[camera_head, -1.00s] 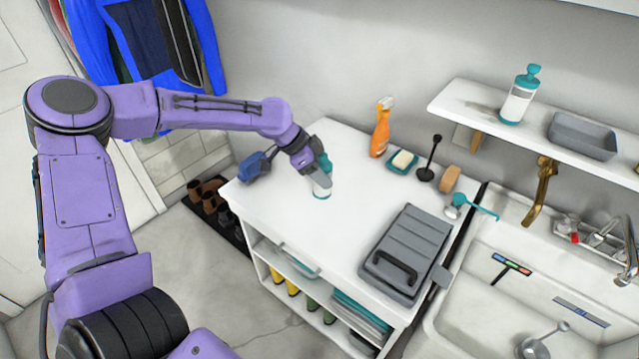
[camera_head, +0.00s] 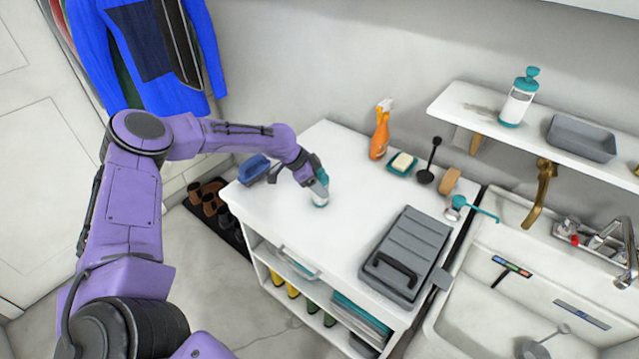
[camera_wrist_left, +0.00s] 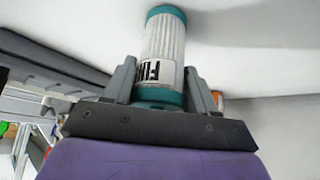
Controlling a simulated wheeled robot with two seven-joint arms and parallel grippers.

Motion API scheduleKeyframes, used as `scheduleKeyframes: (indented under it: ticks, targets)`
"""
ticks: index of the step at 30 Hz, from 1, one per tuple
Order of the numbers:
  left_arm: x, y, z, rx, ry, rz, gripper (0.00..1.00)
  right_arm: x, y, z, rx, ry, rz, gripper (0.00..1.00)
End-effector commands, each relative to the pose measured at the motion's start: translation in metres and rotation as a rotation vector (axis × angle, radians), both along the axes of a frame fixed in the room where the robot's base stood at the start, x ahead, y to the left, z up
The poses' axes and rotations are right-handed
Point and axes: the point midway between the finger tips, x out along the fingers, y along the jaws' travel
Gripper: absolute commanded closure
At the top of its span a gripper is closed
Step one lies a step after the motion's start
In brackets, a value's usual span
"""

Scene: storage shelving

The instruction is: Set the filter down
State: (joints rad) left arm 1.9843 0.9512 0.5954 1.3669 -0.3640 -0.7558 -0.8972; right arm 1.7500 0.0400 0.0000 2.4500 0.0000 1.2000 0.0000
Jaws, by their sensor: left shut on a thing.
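The filter (camera_head: 321,200) is a small white cylinder with teal ends. In the head view it is upright on or just above the white counter top (camera_head: 290,215), near its left part; I cannot tell if its base touches. My left gripper (camera_head: 318,184) is shut on the filter from above and behind, and its fingers hide part of it. In the left wrist view the filter (camera_wrist_left: 163,45) sits between the two fingers (camera_wrist_left: 160,88), with its pleated side and a dark-lettered label showing. My right gripper is not in view.
A grey case (camera_head: 408,255) lies to the right on the counter. An orange spray bottle (camera_head: 379,135), a soap dish (camera_head: 402,164) and a black brush (camera_head: 429,165) stand at the back. A blue object (camera_head: 254,168) lies at the left corner. The counter around the filter is clear.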

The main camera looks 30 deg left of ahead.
Motion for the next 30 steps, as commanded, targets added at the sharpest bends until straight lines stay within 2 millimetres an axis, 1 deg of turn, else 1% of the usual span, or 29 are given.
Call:
scheduleKeyframes:
  ticks: [1,2,3,4,11,14,16,24,27,30]
  targets:
    - [0.000,0.000,-0.003,0.000,0.000,0.000,0.79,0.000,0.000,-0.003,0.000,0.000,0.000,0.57]
    - [0.000,0.000,-0.002,0.000,0.000,0.000,0.37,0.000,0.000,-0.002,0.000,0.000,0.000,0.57]
    - [0.000,0.000,-0.002,0.000,0.000,0.000,0.24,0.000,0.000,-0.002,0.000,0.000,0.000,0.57]
    - [0.000,0.000,-0.002,0.000,0.000,0.000,0.18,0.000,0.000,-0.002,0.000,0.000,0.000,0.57]
    - [0.000,0.000,-0.002,0.001,0.001,0.000,0.18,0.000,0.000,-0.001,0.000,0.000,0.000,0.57]
    - [0.000,0.000,0.005,0.000,0.000,0.000,0.18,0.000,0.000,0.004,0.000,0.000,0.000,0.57]
    - [-0.002,0.004,0.011,0.001,-0.003,0.001,0.18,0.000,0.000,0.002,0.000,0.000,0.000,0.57]
    - [-0.026,0.032,0.069,-0.001,-0.006,0.001,0.18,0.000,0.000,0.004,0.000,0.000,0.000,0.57]
    - [-0.034,0.040,0.086,-0.001,-0.005,0.000,0.18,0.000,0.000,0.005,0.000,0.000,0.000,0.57]
    - [-0.039,0.046,0.097,0.000,-0.003,0.000,0.18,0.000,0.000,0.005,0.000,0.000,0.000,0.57]
